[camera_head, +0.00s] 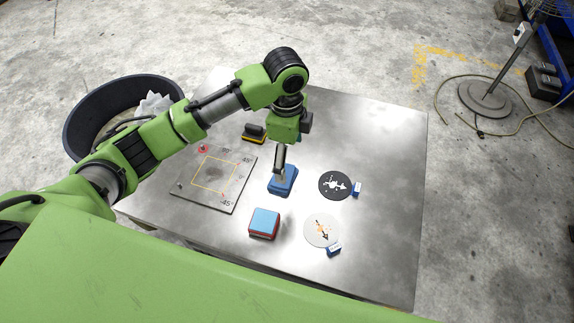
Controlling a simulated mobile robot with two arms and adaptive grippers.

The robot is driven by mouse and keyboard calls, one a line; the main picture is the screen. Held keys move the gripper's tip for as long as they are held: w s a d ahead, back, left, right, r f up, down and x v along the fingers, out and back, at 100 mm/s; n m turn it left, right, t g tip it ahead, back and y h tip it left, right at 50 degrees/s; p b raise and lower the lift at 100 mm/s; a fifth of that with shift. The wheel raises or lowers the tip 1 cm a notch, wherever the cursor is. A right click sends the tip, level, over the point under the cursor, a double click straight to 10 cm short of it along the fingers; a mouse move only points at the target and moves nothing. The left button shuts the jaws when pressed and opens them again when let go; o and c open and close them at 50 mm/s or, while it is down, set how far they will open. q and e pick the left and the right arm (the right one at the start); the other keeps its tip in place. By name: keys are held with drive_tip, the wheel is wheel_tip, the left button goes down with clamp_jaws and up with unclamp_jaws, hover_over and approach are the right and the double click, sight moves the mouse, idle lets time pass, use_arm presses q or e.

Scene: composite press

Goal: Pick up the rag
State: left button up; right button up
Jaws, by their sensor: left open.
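A dark blue piece, which looks like the rag (283,187), lies on the metal table (388,160) near its middle. My left gripper (281,173) points down right over the rag, its tips at or just above the top of it. The gripper is open, though the gap between its fingers is hard to see. I cannot tell whether the tips touch the rag. The gripper hides part of the rag's upper side. My right gripper is not in view.
A marked square plate (238,192) lies left of the rag. A light blue and red block (264,223) is in front. A black disc (328,184) and a white disc (314,232) lie to the right. A yellow and black item (254,139) is behind. A black tub (78,116) stands left.

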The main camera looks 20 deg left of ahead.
use_arm(q)
drive_tip(key=r, duration=0.1)
hover_over(286, 167)
drive_tip(key=s+d, duration=0.1)
drive_tip(key=s, duration=0.2)
wheel_tip(286, 167, down, 7)
drive_tip(key=shift+s+f, duration=0.15)
drive_tip(key=shift+f, duration=0.6)
drive_tip(key=f, duration=0.3)
drive_tip(key=f+p, duration=0.1)
drive_tip(key=f, duration=0.1)
drive_tip(key=shift+w, duration=0.3)
drive_tip(key=c, duration=1.2)
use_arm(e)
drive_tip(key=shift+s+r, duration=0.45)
